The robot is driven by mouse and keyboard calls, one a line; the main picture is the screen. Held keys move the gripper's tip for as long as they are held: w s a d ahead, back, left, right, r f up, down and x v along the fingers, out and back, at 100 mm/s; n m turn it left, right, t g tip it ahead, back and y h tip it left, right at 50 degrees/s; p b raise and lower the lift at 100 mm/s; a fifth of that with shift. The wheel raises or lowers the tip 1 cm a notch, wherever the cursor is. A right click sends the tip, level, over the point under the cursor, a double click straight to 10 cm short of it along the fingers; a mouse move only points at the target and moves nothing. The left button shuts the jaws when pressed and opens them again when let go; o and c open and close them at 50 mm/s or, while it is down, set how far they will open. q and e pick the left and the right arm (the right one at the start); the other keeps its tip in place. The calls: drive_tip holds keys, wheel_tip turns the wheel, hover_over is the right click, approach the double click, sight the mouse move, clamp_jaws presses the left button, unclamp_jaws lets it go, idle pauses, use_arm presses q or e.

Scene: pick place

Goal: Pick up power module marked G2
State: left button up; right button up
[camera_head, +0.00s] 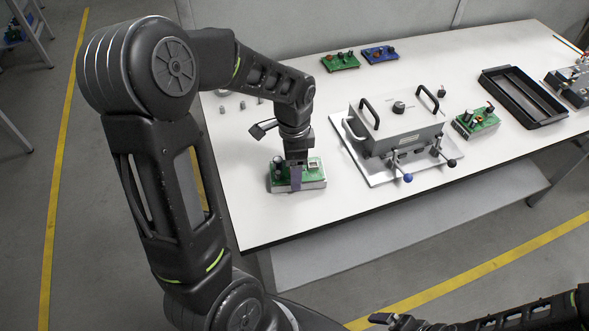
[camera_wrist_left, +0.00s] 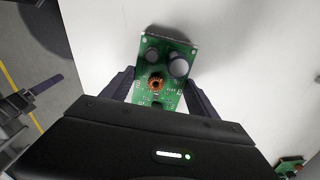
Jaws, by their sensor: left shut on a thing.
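A green power module (camera_head: 281,180) with a white base sits near the table's left front part. In the left wrist view the green board (camera_wrist_left: 153,64) shows dark round capacitors and a copper coil. My left gripper (camera_head: 296,180) points down over the module, with its fingers on either side of the board, shut on it. The module appears to rest on the table or very close to it. I cannot read a G2 mark on it. My right gripper (camera_head: 398,321) is partly seen at the bottom edge, away from the table, and its opening is unclear.
A grey fixture box (camera_head: 400,128) with black handles stands mid-table. Another green module (camera_head: 477,122) sits to its right. A green board (camera_head: 340,62) and a blue board (camera_head: 380,54) lie at the back. A black tray (camera_head: 498,72) is at the right. The white table (camera_head: 262,226) is clear in front.

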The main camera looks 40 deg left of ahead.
use_arm(q)
wheel_tip(320, 180, up, 10)
drive_tip(key=shift+f, duration=0.15)
idle(0.7)
